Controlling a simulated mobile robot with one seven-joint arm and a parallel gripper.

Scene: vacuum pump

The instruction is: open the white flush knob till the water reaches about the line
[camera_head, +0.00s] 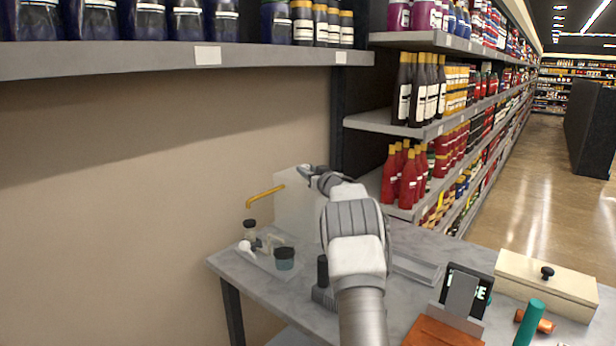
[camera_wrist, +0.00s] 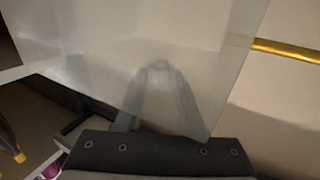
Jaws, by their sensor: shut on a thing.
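A pale, see-through tank (camera_head: 293,208) stands at the back of the grey table, against the beige wall. It fills much of the wrist view (camera_wrist: 95,60) as a clear sheet overlapping my fingers. My gripper (camera_head: 306,171) is at the tank's upper right edge, its fingers closed together at the tips; they show dimly in the wrist view (camera_wrist: 158,68). What is between the tips is too small and blurred to make out. A white round knob-like piece (camera_head: 245,247) sits low at the left, apart from my gripper. I cannot make out a water level or line.
A yellow pipe (camera_head: 265,196) juts left from the tank. A dark-capped jar (camera_head: 250,229) and dark cup (camera_head: 284,258) stand below it. Bottle shelves (camera_head: 430,130) rise behind.

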